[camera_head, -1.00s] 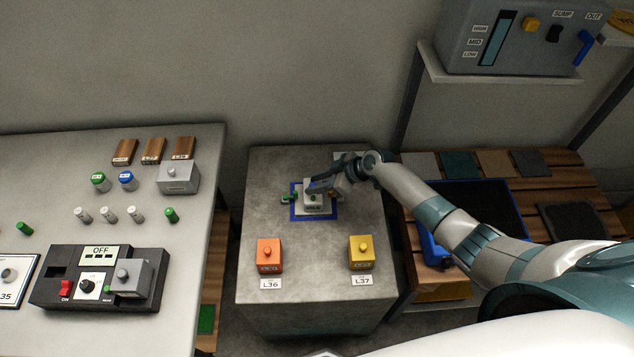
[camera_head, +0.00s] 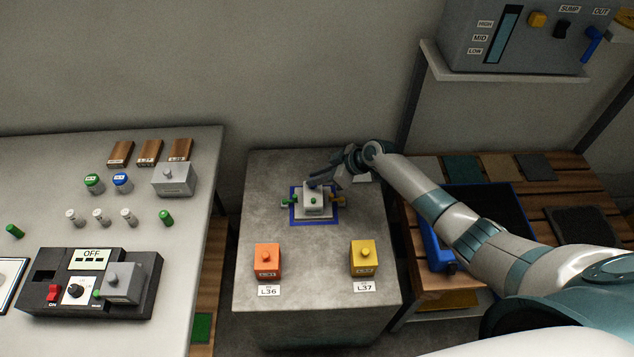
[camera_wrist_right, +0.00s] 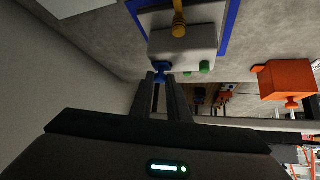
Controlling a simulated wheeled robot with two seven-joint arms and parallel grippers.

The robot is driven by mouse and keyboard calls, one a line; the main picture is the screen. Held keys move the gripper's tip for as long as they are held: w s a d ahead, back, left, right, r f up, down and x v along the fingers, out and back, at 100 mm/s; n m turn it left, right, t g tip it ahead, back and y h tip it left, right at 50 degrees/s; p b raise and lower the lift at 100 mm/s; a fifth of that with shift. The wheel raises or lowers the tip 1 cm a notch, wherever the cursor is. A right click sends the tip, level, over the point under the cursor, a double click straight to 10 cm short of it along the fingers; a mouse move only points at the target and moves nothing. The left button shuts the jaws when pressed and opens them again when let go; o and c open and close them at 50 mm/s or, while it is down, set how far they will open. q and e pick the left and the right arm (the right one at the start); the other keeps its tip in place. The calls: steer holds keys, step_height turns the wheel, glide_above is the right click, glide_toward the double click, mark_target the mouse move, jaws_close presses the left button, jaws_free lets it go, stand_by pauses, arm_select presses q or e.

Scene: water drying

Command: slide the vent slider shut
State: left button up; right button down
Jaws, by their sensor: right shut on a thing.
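A small light grey box (camera_head: 313,203) stands on a blue-edged square on the grey pedestal. A blue knob (camera_wrist_right: 161,70) sticks out of the box, seen in the right wrist view. My right gripper (camera_head: 315,183) reaches in from the right to the box's back top edge. In the wrist view its fingertips (camera_wrist_right: 160,78) are closed around the blue knob. No label shows which part is the vent slider. My left gripper is not in view.
An orange box (camera_head: 267,261) and a yellow box (camera_head: 363,259) stand at the pedestal's front. A table (camera_head: 210,150) on the left holds a black control panel (camera_head: 133,272), bottles and wooden blocks. A slatted bench with a blue tray is on the right.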

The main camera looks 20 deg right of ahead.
steer(key=c, duration=1.7)
jaws_free()
steer(key=shift+o, duration=0.2)
steer(key=shift+d, duration=0.1)
steer(key=shift+s+d+r, duration=0.2)
steer(key=shift+d+r, duration=0.05)
steer(key=shift+r, duration=0.15)
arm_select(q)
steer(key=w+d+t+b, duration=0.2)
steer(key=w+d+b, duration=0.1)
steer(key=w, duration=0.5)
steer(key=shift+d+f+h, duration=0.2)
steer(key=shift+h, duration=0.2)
arm_select(e)
steer(key=v, duration=1.6)
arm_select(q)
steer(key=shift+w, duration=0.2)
arm_select(e)
steer(key=shift+s+d+r, duration=0.1)
